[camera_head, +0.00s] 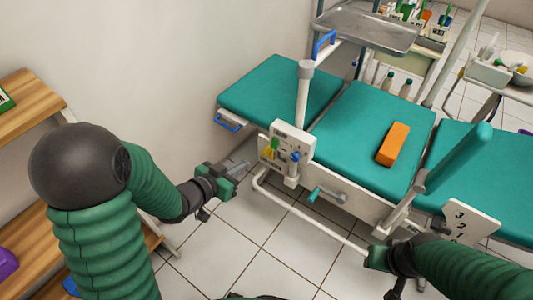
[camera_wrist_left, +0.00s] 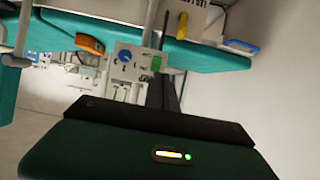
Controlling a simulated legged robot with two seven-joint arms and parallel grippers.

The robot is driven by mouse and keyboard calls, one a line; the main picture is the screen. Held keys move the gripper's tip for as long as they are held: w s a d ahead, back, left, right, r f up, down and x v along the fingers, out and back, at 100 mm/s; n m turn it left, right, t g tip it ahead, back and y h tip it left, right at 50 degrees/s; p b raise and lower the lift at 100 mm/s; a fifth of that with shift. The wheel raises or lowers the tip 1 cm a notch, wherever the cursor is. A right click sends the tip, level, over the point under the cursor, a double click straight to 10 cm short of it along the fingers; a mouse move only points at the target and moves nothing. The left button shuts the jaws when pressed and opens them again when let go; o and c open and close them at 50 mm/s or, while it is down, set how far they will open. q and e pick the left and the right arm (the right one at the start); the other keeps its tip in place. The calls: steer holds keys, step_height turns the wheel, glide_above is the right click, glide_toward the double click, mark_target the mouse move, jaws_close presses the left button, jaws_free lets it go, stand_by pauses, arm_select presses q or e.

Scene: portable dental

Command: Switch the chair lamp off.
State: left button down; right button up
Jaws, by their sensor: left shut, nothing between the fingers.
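A white control panel (camera_head: 291,137) is fixed to the near side of the teal chair (camera_head: 350,125). It carries a yellow lever (camera_head: 267,153), a green part (camera_head: 274,143) and a blue knob (camera_head: 295,156). In the left wrist view the blue knob (camera_wrist_left: 125,56), green part (camera_wrist_left: 155,64) and yellow lever (camera_wrist_left: 183,24) show beyond the fingers. Which control belongs to the lamp is unclear, and no lit lamp head is seen. My left gripper (camera_head: 240,165) is shut and empty, just left of the panel and apart from it. My right gripper (camera_head: 376,257) is near the chair's lower rail; its fingers are unclear.
A white post (camera_head: 304,95) rises beside the panel. A teal-handled crank (camera_head: 325,193) sticks out below the seat. An orange block (camera_head: 393,144) lies on the seat. A metal tray (camera_head: 365,28) stands behind. Wooden shelves (camera_head: 28,108) are at left. Tiled floor is open between.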

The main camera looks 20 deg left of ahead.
arm_select(q)
steer(key=b, duration=0.6)
glide_toward(275, 143)
steer(key=w+f, duration=0.5)
steer(key=shift+w+d+f, duration=0.15)
steer(key=shift+w+d, duration=0.1)
steer(key=shift+d, duration=0.35)
